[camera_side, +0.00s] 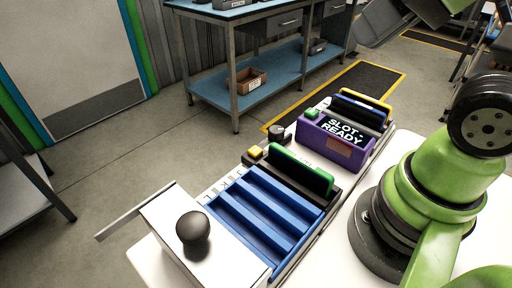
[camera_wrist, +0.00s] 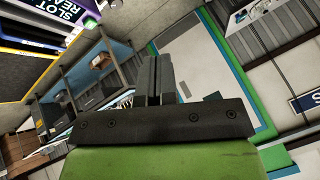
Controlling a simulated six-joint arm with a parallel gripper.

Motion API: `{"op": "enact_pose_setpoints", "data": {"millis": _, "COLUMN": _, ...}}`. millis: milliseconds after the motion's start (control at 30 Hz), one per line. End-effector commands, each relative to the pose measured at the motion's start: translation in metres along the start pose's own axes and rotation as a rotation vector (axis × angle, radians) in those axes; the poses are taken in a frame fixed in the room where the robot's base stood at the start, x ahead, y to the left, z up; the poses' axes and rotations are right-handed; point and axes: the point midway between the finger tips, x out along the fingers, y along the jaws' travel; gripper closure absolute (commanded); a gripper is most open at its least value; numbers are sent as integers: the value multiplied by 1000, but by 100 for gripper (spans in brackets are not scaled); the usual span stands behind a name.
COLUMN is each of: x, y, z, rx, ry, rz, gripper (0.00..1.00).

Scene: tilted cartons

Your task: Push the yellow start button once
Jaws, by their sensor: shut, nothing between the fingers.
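The yellow start button (camera_side: 255,152) sits on the near fixture in the side view, at the left end of the green-edged black plate (camera_side: 300,168). Its top is uncovered and nothing touches it. My gripper (camera_wrist: 159,72) shows in the wrist view as two dark fingers close together, shut and empty. I cannot make out its fingers in the side view. The yellow button is not visible in the wrist view, so the gap between it and my gripper cannot be told.
A blue ribbed tray (camera_side: 262,205) lies in front of the button. Nearby are a black ball knob (camera_side: 193,228), a dark knob (camera_side: 277,132), a green button (camera_side: 311,113) and a purple carton (camera_side: 335,140) reading "SLOT READY". A blue-topped workbench (camera_side: 245,12) stands behind.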

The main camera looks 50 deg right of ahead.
Motion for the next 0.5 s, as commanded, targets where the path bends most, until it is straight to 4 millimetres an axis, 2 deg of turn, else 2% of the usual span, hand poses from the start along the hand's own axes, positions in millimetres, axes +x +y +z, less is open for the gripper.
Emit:
{"op": "enact_pose_setpoints", "data": {"millis": 333, "x": 3, "y": -3, "z": 0, "rx": 45, "ry": -23, "rz": -12, "gripper": 100}}
{"op": "enact_pose_setpoints", "data": {"millis": 433, "x": 12, "y": -10, "z": 0, "rx": 167, "ry": -83, "rz": -40, "gripper": 100}}
{"op": "enact_pose_setpoints", "data": {"millis": 500, "x": 22, "y": -18, "z": -1, "rx": 308, "ry": -147, "rz": -67, "gripper": 100}}
